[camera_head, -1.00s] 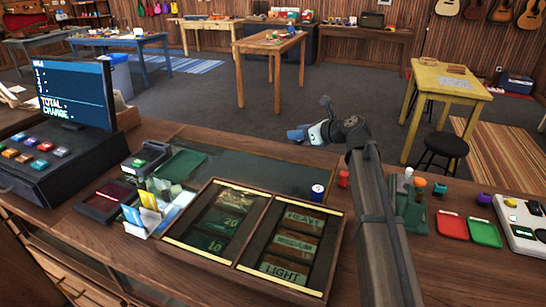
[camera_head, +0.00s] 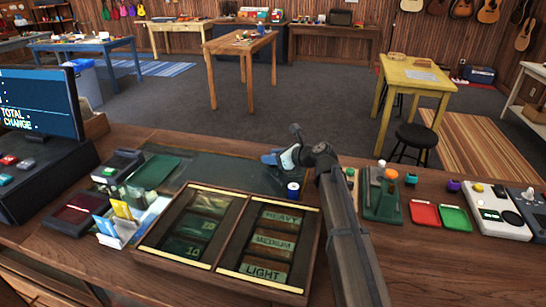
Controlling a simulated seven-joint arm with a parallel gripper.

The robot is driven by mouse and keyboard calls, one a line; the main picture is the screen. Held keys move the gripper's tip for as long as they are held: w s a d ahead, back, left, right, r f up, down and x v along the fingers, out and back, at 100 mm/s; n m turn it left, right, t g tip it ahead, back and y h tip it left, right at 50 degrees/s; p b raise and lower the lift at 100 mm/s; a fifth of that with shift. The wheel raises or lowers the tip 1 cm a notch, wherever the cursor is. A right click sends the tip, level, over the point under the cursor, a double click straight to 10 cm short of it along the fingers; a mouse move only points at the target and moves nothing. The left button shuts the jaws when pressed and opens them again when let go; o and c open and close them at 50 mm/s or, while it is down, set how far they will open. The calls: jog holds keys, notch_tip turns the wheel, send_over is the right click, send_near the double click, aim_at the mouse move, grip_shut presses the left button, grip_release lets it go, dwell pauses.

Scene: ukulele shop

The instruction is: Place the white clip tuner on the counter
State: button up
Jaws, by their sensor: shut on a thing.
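My gripper (camera_head: 274,158) is at the end of my dark arm, low over the dark inset panel of the wooden counter (camera_head: 410,265), near its far edge. It looks shut, with blue-grey tips. A small white piece (camera_head: 289,157) shows at the gripper, and I take it for the white clip tuner. Its outline is too small to make out, and part of it is hidden by my wrist. I cannot tell whether it touches the counter.
A small blue can (camera_head: 293,190) stands just in front of the gripper. A wooden tray (camera_head: 229,288) with labelled compartments is nearer. A card holder (camera_head: 122,235) and register (camera_head: 40,150) are at left. Red (camera_head: 424,214) and green (camera_head: 455,218) pads lie at right.

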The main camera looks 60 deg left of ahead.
jog(key=shift+f, duration=0.1)
jog(key=o, duration=1)
jog(key=shift+w+d+r, duration=0.1)
jog(key=shift+d+r, duration=0.1)
jog(key=v, duration=1.1)
jog(key=shift+d+r, duration=0.2)
